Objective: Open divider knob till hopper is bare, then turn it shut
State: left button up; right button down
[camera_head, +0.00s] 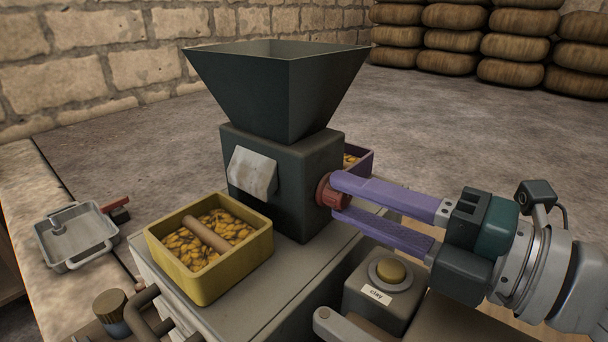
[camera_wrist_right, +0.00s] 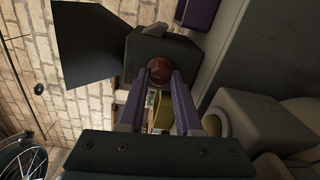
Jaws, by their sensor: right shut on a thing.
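The dark, funnel-shaped hopper (camera_head: 278,92) sits on top of a dark divider box (camera_head: 290,190). Its visible upper inner walls are bare, but its bottom is hidden. The round red divider knob (camera_head: 323,191) is on the box's right face; it also shows in the right wrist view (camera_wrist_right: 159,70). My right gripper (camera_head: 335,194) reaches in from the right, its purple fingers shut on the knob's sides. A yellow bin (camera_head: 178,262) in front holds yellow-brown pieces and a brown cylinder. A purple bin (camera_head: 365,163) behind the box holds similar pieces. My left gripper is not in view.
A pale flap (camera_head: 252,173) is on the box's front face. A grey tray (camera_head: 76,237) lies at left beside a red-handled item (camera_head: 116,206). A block labelled "clay" with a yellow button (camera_head: 390,271) stands below my right gripper. Stacked sacks (camera_head: 450,40) are far off.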

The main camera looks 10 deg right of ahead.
jog(key=shift+n, duration=0.6)
jog(key=c, duration=0.6)
grip_release()
jog(key=shift+s+d, duration=0.1)
jog(key=b+v, duration=0.2)
jog(key=v, duration=0.6)
jog(key=shift+s+d+f, duration=0.15)
jog(key=shift+s+d, duration=0.05)
jog(key=shift+s, duration=0.1)
jog(key=shift+s+d, duration=0.3)
jog(key=shift+s, duration=0.1)
